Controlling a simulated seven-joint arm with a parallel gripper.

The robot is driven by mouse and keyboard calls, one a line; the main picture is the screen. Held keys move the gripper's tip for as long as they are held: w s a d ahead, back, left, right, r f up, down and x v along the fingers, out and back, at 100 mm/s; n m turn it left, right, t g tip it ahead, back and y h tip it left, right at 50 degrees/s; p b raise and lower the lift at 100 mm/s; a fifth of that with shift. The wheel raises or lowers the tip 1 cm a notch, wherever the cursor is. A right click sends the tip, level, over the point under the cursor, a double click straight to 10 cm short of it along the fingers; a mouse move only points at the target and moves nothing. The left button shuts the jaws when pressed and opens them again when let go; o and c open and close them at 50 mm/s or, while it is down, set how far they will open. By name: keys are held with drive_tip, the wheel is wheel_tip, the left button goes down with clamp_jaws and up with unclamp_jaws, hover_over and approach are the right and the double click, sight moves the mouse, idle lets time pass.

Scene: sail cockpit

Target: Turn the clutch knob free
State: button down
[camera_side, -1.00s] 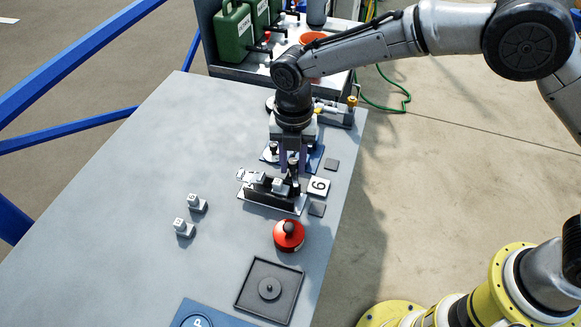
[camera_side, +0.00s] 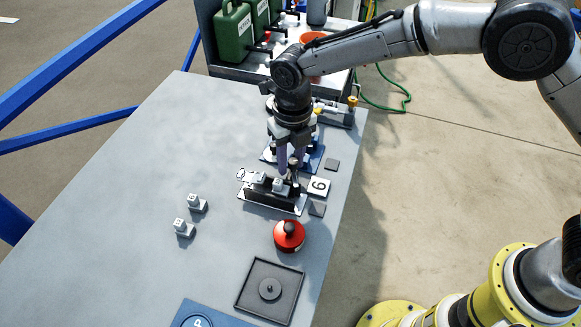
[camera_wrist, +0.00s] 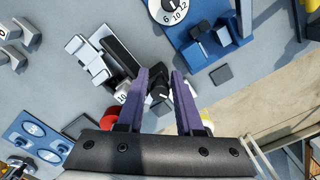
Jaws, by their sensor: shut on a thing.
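The clutch knob (camera_wrist: 157,93) is small and black with a pale mark, and it sits at the right end of the clutch block. My gripper (camera_wrist: 166,78) points down with its two purple fingers on either side of the knob, shut on it. In the side view my gripper (camera_side: 291,170) is at the block's far right end, and the fingers partly hide the knob. The black clutch block (camera_side: 262,198) stands on a pale base plate and carries light grey levers on top.
A white plate marked 6 (camera_side: 318,187) lies right of the block, between two dark square tiles. A red round piece with a black knob (camera_side: 289,236) and a dark square tray (camera_side: 250,297) stand nearer. Loose grey blocks (camera_side: 196,204) lie left. A blue dial panel (camera_wrist: 207,45) is close behind.

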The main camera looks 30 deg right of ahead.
sight(293, 161)
drive_tip(key=shift+s, duration=0.6)
drive_tip(key=n, duration=0.4)
drive_tip(key=shift+n, duration=0.3)
drive_tip(key=c, duration=1)
unclamp_jaws()
drive_tip(key=shift+a+r, duration=0.1)
drive_tip(key=shift+w+r, duration=0.2)
drive_tip(key=shift+r, duration=3.25)
drive_tip(key=shift+o, duration=0.4)
drive_tip(key=shift+o, duration=0.4)
